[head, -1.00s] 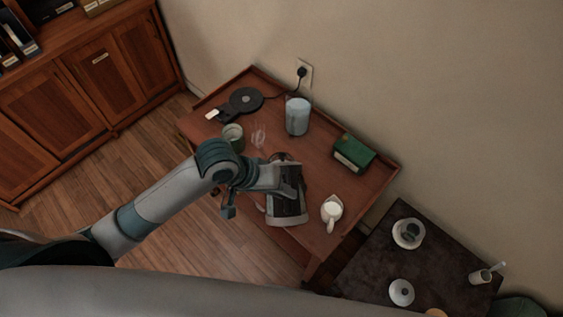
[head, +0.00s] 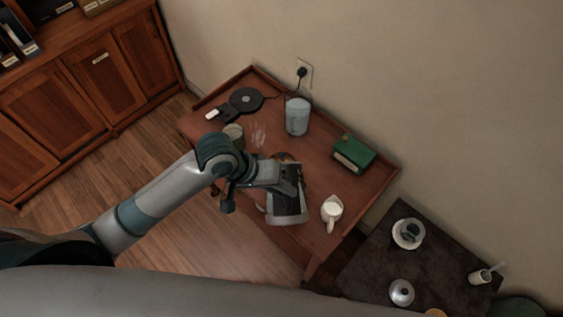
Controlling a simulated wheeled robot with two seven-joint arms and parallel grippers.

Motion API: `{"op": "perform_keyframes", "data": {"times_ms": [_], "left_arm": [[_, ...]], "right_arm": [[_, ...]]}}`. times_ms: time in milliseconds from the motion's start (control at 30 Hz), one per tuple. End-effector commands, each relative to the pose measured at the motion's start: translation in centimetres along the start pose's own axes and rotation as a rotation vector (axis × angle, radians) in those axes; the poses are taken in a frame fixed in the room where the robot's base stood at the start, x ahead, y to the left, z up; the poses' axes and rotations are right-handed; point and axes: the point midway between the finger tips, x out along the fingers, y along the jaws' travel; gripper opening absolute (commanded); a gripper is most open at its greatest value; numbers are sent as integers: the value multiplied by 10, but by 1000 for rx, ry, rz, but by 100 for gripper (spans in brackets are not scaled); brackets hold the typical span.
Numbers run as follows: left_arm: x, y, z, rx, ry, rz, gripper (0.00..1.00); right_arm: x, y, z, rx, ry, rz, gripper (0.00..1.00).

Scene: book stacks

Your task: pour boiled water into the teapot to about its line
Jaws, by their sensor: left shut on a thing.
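My left gripper (head: 284,186) is shut on the handle of a silver and dark kettle (head: 287,217), over the front of the wooden table. The kettle looks tilted, with its far end toward a brownish rounded thing (head: 285,157). That thing may be the teapot, but my gripper and the kettle hide most of it. I cannot see its line, the water level or any stream. A faint whitish wisp, like steam, shows left of it. My right gripper is not in view.

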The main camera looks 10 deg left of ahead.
Motion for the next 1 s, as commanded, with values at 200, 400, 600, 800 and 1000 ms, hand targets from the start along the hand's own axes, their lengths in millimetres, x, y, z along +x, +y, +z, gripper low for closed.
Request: {"op": "perform_keyframes", "data": {"times_ms": [200,400,600,800,1000], "left_arm": [[-2,2,-3,-3,-2,5,0],[-2,2,-4,-7,-9,7,0],[-3,2,-5,-11,-15,8,0],[-4,2,-6,-15,-21,9,0],[-5,2,-7,-19,-27,10,0]], "right_arm": [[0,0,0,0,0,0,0],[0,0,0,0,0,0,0],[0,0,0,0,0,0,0],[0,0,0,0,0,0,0],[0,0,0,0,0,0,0]]}}
